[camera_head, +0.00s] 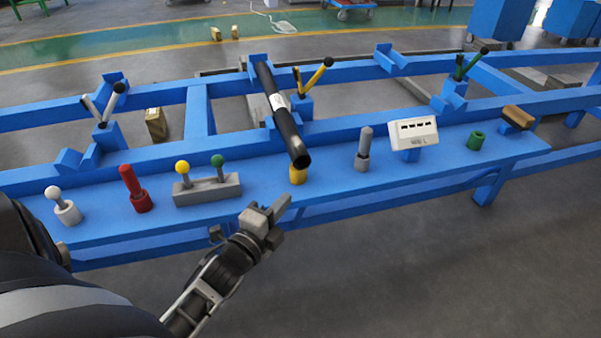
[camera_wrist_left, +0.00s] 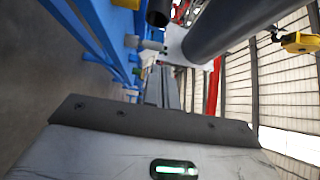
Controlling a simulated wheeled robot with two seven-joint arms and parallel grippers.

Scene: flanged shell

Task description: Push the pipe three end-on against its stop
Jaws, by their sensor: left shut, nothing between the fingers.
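The long black pipe (camera_head: 268,88) lies across the blue frame in the head view, with a pale label near its middle. Its open near end overhangs the front blue shelf, above a yellow stub (camera_head: 298,175). Its far end rests by a blue bracket (camera_head: 258,59) on the back rail; I cannot tell which part is the stop. My left gripper (camera_head: 284,204) is shut and empty, in front of the shelf, below and apart from the pipe's near end. A dark round end, apparently the pipe, shows in the left wrist view (camera_wrist_left: 158,12). My right gripper is out of view.
A yellow-handled clamp (camera_head: 316,77) stands right of the pipe. The shelf holds a grey two-knob block (camera_head: 208,191), a red lever (camera_head: 133,187), a grey lever (camera_head: 364,150) and a white box (camera_head: 413,133). The floor before the shelf is clear at right.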

